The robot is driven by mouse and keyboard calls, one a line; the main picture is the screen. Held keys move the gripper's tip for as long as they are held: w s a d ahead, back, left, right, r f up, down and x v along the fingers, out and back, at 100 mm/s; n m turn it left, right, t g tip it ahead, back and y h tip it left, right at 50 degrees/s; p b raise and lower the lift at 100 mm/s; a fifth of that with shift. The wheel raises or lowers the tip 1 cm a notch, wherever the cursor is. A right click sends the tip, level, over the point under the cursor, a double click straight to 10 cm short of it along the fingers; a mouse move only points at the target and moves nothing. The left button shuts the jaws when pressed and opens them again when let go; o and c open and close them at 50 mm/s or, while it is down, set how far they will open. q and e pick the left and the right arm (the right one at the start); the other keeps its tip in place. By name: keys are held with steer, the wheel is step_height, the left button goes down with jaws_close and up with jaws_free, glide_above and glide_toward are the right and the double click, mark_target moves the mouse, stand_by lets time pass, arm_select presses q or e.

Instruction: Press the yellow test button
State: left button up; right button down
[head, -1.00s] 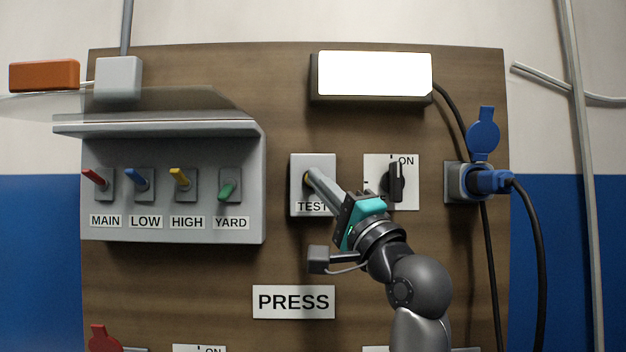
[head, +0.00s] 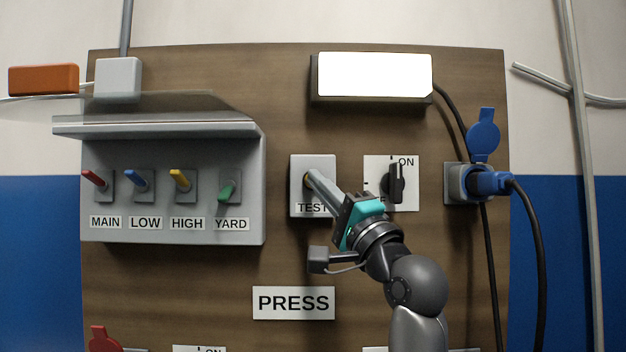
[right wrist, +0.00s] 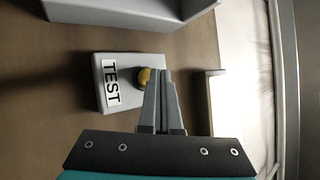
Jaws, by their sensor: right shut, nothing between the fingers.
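The yellow test button (head: 307,180) sits on a light grey box (head: 298,163) labelled TEST, mounted on the brown board. Only a sliver of the button shows in the head view, since my fingers cover most of it. In the right wrist view the button (right wrist: 143,78) shows beside the fingertips. My right gripper (head: 311,175) is shut and empty, its fingertips at the button's edge. In the right wrist view the closed fingertips (right wrist: 160,74) overlap the button's side; I cannot tell whether they touch it or whether it is pressed in. My left gripper is out of view.
A black rotary switch (head: 396,182) marked ON stands just right of the gripper. A blue plug and socket (head: 488,182) are further right. A switch box (head: 255,180) with several coloured levers is on the left. A lit white lamp (head: 375,74) is above, a PRESS sign (head: 293,303) below.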

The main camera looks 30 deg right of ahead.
steer(key=shift+w+d, duration=0.3)
steer(key=shift+w, duration=0.15)
stand_by(0.9)
steer(key=shift+s, duration=0.1)
steer(key=shift+s+a+p, duration=0.35)
steer(key=shift+s+a, duration=0.1)
steer(key=shift+s, duration=0.25)
steer(key=s+a, duration=0.1)
steer(key=s+p, duration=0.1)
steer(key=s, duration=0.1)
steer(key=s+a, duration=0.1)
steer(key=shift+s+a, duration=0.15)
steer(key=shift+a, duration=0.2)
stand_by(0.8)
